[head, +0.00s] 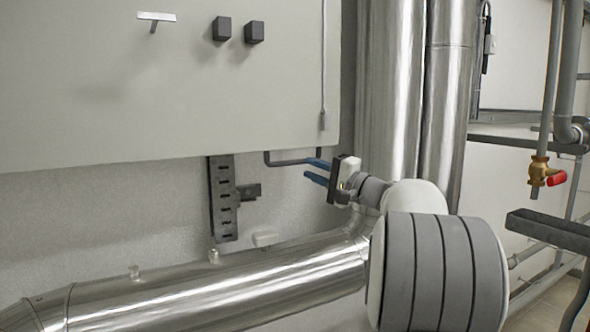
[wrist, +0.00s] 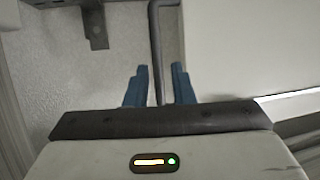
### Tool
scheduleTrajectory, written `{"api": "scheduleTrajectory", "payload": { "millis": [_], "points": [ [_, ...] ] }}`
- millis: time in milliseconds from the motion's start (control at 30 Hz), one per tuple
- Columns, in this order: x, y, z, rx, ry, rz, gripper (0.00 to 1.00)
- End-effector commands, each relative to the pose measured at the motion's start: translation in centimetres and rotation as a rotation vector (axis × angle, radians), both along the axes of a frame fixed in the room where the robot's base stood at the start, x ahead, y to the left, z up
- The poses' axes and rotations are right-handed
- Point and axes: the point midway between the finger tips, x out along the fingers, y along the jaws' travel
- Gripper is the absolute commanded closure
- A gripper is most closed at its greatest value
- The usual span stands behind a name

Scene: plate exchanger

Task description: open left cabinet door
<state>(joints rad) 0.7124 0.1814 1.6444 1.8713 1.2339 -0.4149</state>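The light grey cabinet (head: 110,90) fills the upper left of the head view. A metal T-shaped handle (head: 155,17) sits on its front near the top, left of two dark square knobs (head: 238,30). I cannot tell where one door ends and another begins. My gripper (head: 317,172) is just below the cabinet's lower right corner, well below and right of the handle. Its two blue fingers are apart, also in the wrist view (wrist: 161,84), with nothing gripped. A dark thin pipe (wrist: 155,45) shows between and beyond them.
Shiny vertical pipes (head: 393,80) stand right of the cabinet, close to my arm. A large horizontal metal pipe (head: 220,290) runs below. A dark slotted bracket (head: 222,195) hangs under the cabinet. A brass valve with a red handle (head: 545,175) is at the right.

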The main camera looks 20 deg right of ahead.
Motion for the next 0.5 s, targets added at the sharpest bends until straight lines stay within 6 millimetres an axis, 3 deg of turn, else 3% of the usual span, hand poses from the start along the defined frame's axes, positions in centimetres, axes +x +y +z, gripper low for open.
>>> {"api": "scheduleTrajectory", "payload": {
  "millis": [233, 500],
  "points": [
    [3.6, 1.9, 0.8, 0.000, 0.003, 0.004, 0.78],
    [5.1, 2.5, 1.0, 0.000, 0.003, 0.000, 0.78]
  ]
}}
